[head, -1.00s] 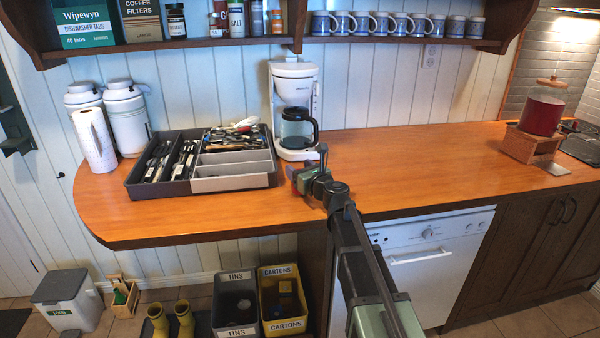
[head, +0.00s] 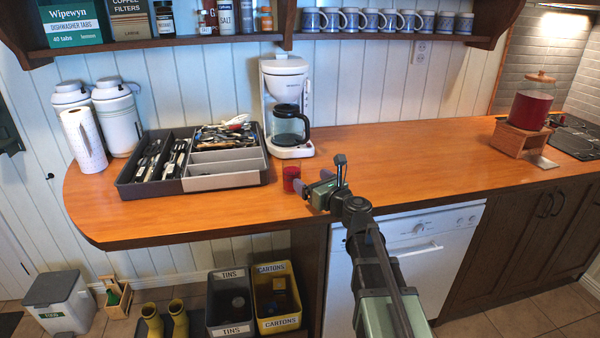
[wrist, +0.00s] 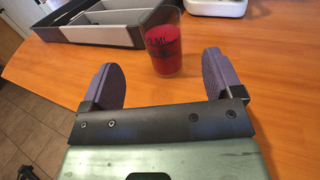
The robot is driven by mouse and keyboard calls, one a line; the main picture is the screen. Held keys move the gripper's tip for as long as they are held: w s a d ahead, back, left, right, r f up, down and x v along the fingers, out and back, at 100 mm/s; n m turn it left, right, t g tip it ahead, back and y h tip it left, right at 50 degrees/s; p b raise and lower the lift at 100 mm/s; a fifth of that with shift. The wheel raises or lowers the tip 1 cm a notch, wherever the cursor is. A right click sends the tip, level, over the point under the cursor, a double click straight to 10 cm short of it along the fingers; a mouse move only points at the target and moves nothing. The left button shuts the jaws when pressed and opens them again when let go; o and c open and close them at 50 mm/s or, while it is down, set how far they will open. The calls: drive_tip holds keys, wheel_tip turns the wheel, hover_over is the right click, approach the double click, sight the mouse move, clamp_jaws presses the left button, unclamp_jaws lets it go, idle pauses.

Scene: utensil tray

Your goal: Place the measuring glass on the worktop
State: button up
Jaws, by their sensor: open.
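The measuring glass (head: 291,178) is a small clear cup with red contents and dark markings. It stands upright on the wooden worktop (head: 410,155), just right of the utensil tray and near the front edge. It also shows in the wrist view (wrist: 163,50), beyond the fingertips. My gripper (head: 304,190) is just right of the glass. In the wrist view my gripper (wrist: 160,75) is open, its two dark fingers wide apart and empty. The glass lies ahead of the gap between them, apart from both fingers.
The dark utensil tray (head: 150,189) with a grey divided insert (head: 222,182) is left of the glass. A coffee maker (head: 285,75) stands behind. A paper towel roll (head: 84,140) and two white canisters are far left.

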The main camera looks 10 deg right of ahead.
drive_tip(key=shift+s+d, duration=0.25)
drive_tip(key=shift+s, duration=0.4)
drive_tip(key=s+a+f+n+g, duration=0.2)
drive_tip(key=n, duration=0.2)
drive_tip(key=s+a+f+n+g+y, duration=0.1)
drive_tip(key=a+f+n+g, duration=0.1)
drive_tip(key=a+n, duration=0.1)
drive_tip(key=s+a+f+n+g+y, duration=0.1)
drive_tip(key=s+a+f+n, duration=0.1)
drive_tip(key=n, duration=0.3)
drive_tip(key=shift+s+a+g, duration=0.25)
drive_tip(key=shift+s+g, duration=0.1)
drive_tip(key=shift+g, duration=0.05)
drive_tip(key=s+d+f+n+g+h, duration=0.1)
drive_tip(key=s+f+n+g+h, duration=0.3)
drive_tip(key=s+n, duration=0.5)
drive_tip(key=s+d+f+n+g+h, duration=0.2)
drive_tip(key=s+f+n+g+h, duration=0.2)
drive_tip(key=s+n, duration=0.5)
wheel_tip(320, 180, down, 3)
drive_tip(key=n+g, duration=0.1)
drive_tip(key=g, duration=0.1)
drive_tip(key=shift+n+g+h, duration=0.3)
drive_tip(key=shift+g+h, duration=0.1)
wheel_tip(320, 180, up, 11)
drive_tip(key=p, duration=1.1)
drive_tip(key=shift+w, duration=0.1)
